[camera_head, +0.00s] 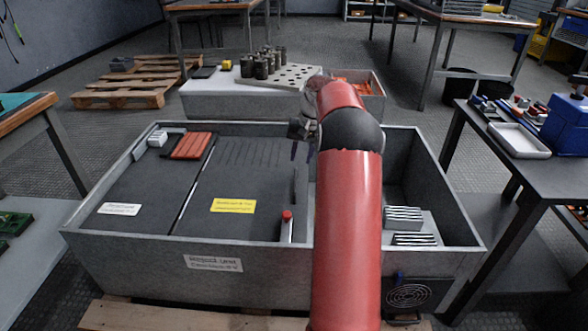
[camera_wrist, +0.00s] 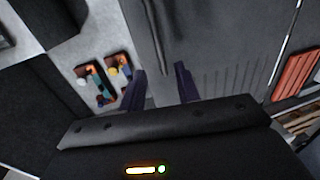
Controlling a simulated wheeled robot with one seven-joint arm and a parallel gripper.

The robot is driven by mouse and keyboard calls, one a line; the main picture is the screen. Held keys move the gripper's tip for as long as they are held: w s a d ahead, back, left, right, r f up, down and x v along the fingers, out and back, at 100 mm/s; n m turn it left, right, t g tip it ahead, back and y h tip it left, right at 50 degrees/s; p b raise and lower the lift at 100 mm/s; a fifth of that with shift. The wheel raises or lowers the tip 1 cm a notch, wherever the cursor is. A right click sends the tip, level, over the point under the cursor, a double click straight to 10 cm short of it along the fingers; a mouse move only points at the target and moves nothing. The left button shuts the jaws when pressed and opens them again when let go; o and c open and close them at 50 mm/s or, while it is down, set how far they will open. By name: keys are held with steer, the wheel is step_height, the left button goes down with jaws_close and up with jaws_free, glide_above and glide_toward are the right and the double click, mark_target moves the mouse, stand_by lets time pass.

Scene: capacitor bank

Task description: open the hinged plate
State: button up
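The hinged plate (camera_head: 250,178) is a dark grey panel with a yellow label, lying flat in the grey open-topped box. Slots run along its far part. My gripper (camera_head: 301,130) is over the plate's far right side, partly hidden by my red arm. In the wrist view, my gripper (camera_wrist: 160,87) has its two dark fingers apart with nothing visible between them. The slotted plate (camera_wrist: 215,50) shows beyond and beside the fingers. I cannot tell whether the fingers touch it. The hinge is not clearly visible.
A red-topped post (camera_head: 287,224) stands by the plate's near right corner. An orange-red ribbed block (camera_head: 191,146) lies left of the plate. Striped blocks (camera_head: 405,222) sit in the box's right part. Small coloured components (camera_wrist: 98,84) show left of the fingers. The box walls surround the work area.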

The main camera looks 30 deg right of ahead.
mark_target(296, 176)
steer(key=f, duration=0.4)
steer(key=a+f+b, duration=0.1)
steer(key=f, duration=0.1)
steer(key=shift+w, duration=0.3)
steer(key=shift+c, duration=0.3)
jaws_close()
